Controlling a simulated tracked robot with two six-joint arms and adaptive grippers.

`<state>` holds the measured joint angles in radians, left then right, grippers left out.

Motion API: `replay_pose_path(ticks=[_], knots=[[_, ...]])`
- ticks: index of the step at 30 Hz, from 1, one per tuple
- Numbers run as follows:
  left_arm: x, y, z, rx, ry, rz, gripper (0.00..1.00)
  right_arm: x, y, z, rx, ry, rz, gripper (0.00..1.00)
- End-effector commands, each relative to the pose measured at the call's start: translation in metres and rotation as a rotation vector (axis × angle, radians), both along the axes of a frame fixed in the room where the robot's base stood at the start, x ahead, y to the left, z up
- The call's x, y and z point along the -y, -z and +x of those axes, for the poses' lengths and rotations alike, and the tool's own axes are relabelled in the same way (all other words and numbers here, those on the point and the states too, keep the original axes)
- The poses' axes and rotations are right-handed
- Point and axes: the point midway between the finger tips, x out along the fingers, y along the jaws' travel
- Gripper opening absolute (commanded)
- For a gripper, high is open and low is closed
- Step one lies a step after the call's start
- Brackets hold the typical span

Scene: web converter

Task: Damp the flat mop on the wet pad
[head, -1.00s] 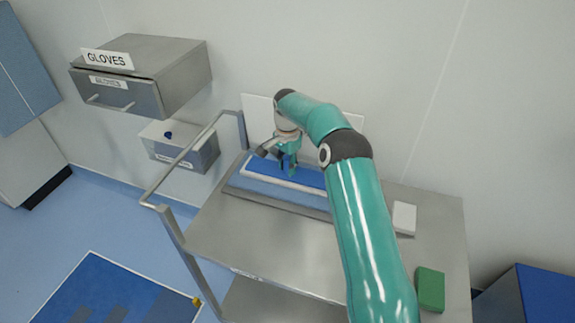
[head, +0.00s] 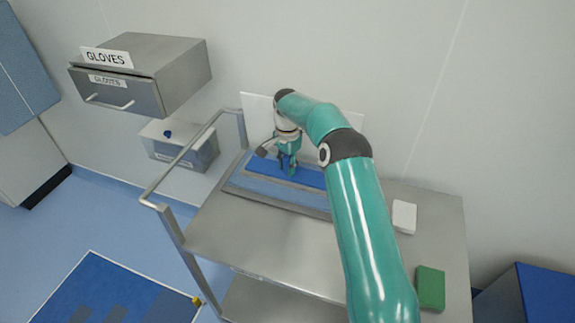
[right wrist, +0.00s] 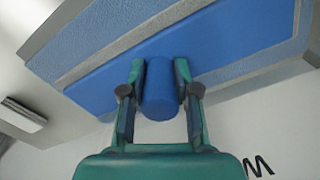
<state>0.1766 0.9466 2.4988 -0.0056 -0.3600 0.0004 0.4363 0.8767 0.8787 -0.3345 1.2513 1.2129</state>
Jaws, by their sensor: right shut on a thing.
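The flat mop (head: 311,178) is a blue slab with an upright blue cylindrical grip (right wrist: 161,92). My right gripper (head: 288,168) is shut on this grip from above; the right wrist view shows one finger on each side of it. The mop lies flat over the light blue wet pad (head: 258,188), which sits in a shallow grey tray on the steel cart. The pad shows along the mop's near side, and it looks in contact with the mop. The mop's underside is hidden. My left gripper is out of view.
The steel cart top (head: 260,237) is clear in front of the tray. A white block (head: 404,217) and a green block (head: 430,288) lie on its right side. A cart handle rail (head: 185,155) rises at the left. The glove box (head: 150,70) is on the wall.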

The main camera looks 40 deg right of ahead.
Motion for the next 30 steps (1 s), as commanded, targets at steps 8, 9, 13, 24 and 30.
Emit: replay_pose_path(ticks=[8, 9, 13, 24, 30], knots=[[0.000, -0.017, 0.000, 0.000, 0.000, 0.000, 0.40, -0.001, -0.020, 0.001, 0.001, -0.001, 0.001, 0.03], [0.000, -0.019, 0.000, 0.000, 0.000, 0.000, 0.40, -0.001, -0.024, 0.001, 0.001, -0.001, 0.001, 0.03], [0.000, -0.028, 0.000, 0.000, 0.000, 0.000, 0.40, -0.001, -0.035, 0.001, 0.001, -0.001, 0.000, 0.03], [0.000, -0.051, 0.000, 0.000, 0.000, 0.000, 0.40, 0.000, -0.064, 0.001, 0.002, -0.001, 0.000, 0.03], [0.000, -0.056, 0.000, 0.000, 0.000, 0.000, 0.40, -0.001, -0.071, 0.001, 0.001, -0.001, 0.000, 0.03]])
